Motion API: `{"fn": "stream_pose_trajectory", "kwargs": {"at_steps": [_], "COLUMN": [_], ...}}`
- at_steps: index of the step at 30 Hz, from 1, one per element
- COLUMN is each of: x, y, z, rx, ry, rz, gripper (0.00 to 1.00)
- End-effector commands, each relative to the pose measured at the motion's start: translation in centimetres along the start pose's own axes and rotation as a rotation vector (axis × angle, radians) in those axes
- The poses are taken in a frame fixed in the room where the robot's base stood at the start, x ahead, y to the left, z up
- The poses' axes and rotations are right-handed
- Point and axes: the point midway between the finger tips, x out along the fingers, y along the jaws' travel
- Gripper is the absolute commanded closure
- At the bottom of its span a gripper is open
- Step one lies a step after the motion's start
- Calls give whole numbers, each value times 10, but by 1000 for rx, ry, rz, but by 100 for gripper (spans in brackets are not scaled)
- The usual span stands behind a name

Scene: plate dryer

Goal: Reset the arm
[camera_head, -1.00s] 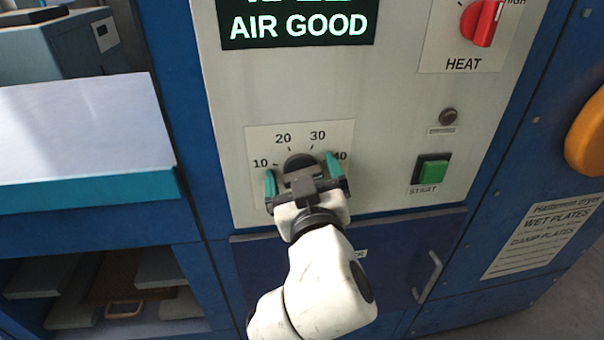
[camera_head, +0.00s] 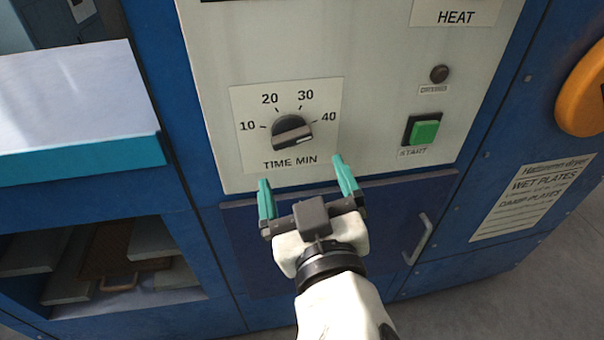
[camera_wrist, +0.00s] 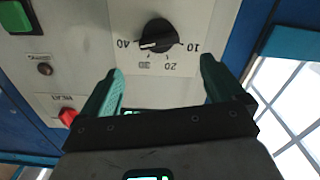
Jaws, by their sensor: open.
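My gripper (camera_head: 306,188) has teal fingers, spread apart with nothing between them. It is in front of the lower edge of the cream panel, below the time knob and clear of it. The black time knob (camera_head: 291,133) sits on a "TIME MIN" dial (camera_head: 244,104) marked 10 to 40. The white line on the knob points right, toward the 40 side. In the wrist view, which is upside down, the knob (camera_wrist: 158,36) shows beyond my open gripper (camera_wrist: 160,72), and its line points toward 40.
A green START button (camera_head: 425,132) and a small dark round button (camera_head: 439,74) are right of the dial. A yellow-orange handle (camera_head: 583,92) is at the far right. A door handle (camera_head: 420,238) sticks out below the panel. A white-topped teal ledge (camera_head: 80,165) is at the left.

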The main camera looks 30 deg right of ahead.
Motion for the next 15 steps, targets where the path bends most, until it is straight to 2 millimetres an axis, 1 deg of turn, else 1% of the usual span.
{"fn": "stream_pose_trajectory", "kwargs": {"at_steps": [13, 14, 15], "x": [0, 1, 3], "y": [0, 1, 4], "z": [0, 2, 9], "rx": [0, -2, -8], "ry": [0, -11, -38], "rz": [0, 0, 1], "gripper": [4, 4, 4]}}
